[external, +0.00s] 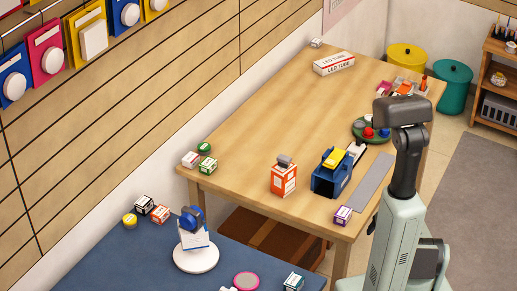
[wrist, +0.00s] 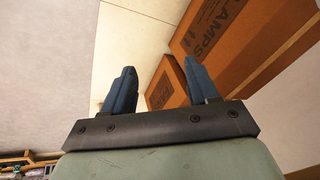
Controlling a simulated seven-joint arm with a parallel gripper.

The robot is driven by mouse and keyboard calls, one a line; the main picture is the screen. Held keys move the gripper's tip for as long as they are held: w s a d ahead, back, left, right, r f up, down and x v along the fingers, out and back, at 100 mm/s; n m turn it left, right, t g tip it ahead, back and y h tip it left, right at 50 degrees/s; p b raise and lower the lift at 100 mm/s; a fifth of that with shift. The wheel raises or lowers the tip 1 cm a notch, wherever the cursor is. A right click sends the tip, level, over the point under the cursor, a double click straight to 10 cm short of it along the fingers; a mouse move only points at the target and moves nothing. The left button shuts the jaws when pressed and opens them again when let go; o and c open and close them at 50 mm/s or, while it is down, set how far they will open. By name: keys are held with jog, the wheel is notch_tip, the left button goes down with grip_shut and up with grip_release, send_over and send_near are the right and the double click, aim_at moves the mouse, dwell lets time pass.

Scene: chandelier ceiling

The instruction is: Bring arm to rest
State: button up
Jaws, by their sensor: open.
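My gripper (wrist: 159,66) shows in the wrist view with its two dark blue fingers apart and nothing between them. It is open and empty. Beyond the fingers are brown cardboard boxes (wrist: 235,38) with "LAMPS" lettering, and a pale wall or floor surface. I cannot tell how far off the boxes are. In the external view my pale green and dark grey arm stands at the right, in front of the wooden table's right end. My gripper cannot be made out there.
The wooden table (external: 270,100) holds an orange-and-white box (external: 284,178), a blue device (external: 331,173), a green round tray (external: 359,124) and a long LED tube box (external: 334,63). A blue-topped table (external: 110,262) carries a white stand (external: 196,258). Yellow (external: 407,53) and teal (external: 452,85) bins stand behind.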

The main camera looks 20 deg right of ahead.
jog(key=s+a+f+n+g, duration=0.1)
jog(key=s+a+f+g, duration=0.15)
jog(key=s+a, duration=0.45)
jog(key=s+a+f+g, duration=0.25)
jog(key=s+a, duration=0.25)
jog(key=s, duration=0.5)
jog(key=s+a+g+h, duration=0.1)
jog(key=s+a+g, duration=0.1)
jog(key=s, duration=0.8)
jog(key=s+a+f+n+g+h, duration=0.1)
jog(key=s+a+g, duration=0.2)
jog(key=s, duration=0.7)
jog(key=shift+s+a, duration=0.15)
jog(key=shift+s, duration=0.15)
jog(key=shift+f, duration=0.1)
